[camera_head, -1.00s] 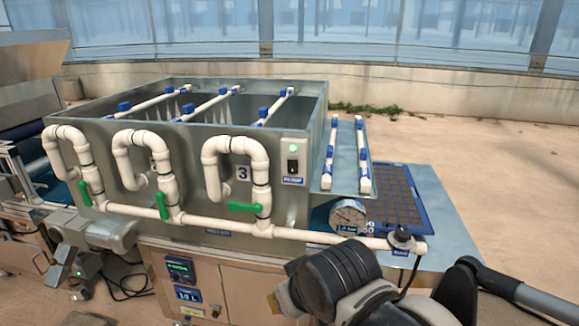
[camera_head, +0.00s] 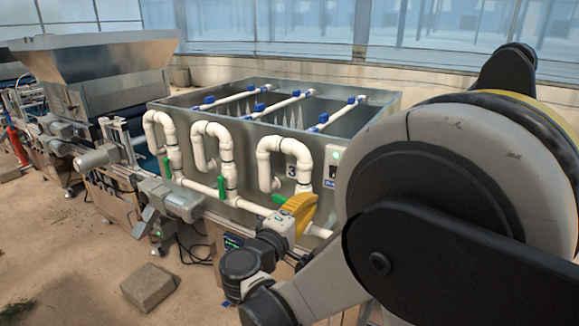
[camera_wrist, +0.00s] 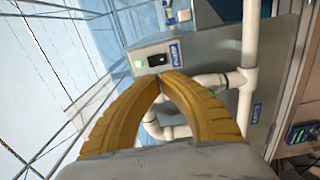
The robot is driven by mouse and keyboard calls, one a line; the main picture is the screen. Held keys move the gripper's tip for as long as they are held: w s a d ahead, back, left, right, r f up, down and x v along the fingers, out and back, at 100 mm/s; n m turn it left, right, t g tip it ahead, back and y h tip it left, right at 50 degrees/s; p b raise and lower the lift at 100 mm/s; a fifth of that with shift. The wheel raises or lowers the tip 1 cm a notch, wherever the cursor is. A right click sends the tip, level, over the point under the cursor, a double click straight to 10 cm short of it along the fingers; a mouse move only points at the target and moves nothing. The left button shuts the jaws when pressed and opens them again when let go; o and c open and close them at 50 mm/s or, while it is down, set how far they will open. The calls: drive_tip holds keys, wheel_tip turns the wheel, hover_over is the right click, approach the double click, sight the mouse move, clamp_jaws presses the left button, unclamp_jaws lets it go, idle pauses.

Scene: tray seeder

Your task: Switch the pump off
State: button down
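The pump switch box (camera_wrist: 151,58) shows in the wrist view, with a lit green lamp (camera_wrist: 138,65), a black rocker switch (camera_wrist: 158,60) and a blue label (camera_wrist: 175,54). The label is too small to read. In the head view the box (camera_head: 333,160) is on the front of the metal tank (camera_head: 390,99), partly hidden by my arm. My gripper (camera_wrist: 163,79) has its two yellow fingers brought together at the tips, with nothing seen between them. In the wrist view the tips appear just below the box; contact cannot be told. In the head view my gripper (camera_head: 309,199) is left of and below it.
White pipes (camera_head: 272,160) with green valve handles run along the tank front, close to my gripper. A display panel (camera_head: 232,241) is below. A stone block (camera_head: 149,287) lies on the floor. A metal hopper (camera_head: 95,65) stands at the left.

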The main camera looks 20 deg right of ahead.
drive_tip(key=shift+w+a+r+n+t+h, duration=0.1)
drive_tip(key=shift+a+r+n+t+h, duration=0.2)
drive_tip(key=shift+a+r+t, duration=0.35)
drive_tip(key=shift+f, duration=0.1)
drive_tip(key=b+x, duration=0.3)
drive_tip(key=x, duration=1.1)
drive_tip(key=shift+g, duration=0.25)
